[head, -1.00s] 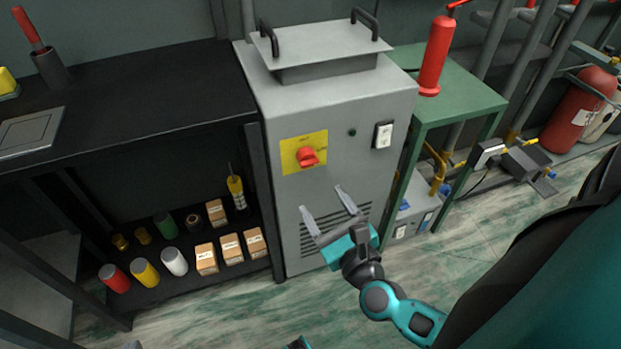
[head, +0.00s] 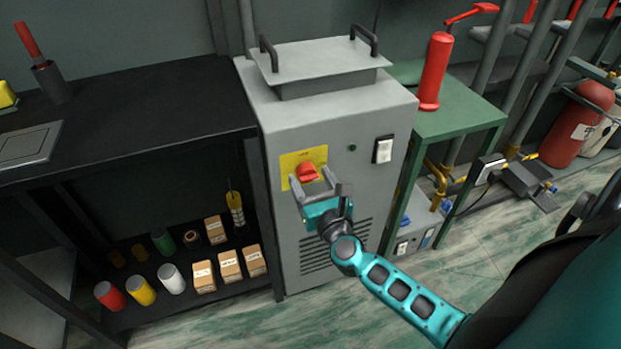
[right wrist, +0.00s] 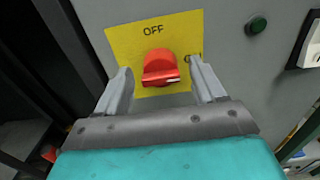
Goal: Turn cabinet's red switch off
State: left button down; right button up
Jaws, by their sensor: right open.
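The red switch (head: 307,172) is a rotary knob on a yellow plate (head: 290,160) on the front of the grey cabinet (head: 330,120). In the right wrist view the knob (right wrist: 160,66) sits below the word OFF, and its white mark points right, towards a label partly hidden by a finger. My right gripper (head: 310,177) is open in front of the plate, one finger on each side of the knob. In the right wrist view both fingers of the gripper (right wrist: 161,70) appear apart from the knob. My left gripper is not in view.
A green button (head: 352,147) and a white rocker switch (head: 383,149) are right of the plate. A black shelf (head: 150,120) with cans and boxes stands left of the cabinet. A green table (head: 465,115) with a red cylinder (head: 435,70) stands right.

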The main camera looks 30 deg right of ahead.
jog(key=shift+w+d, duration=0.1)
jog(key=shift+w, duration=0.3)
jog(key=c, duration=0.9)
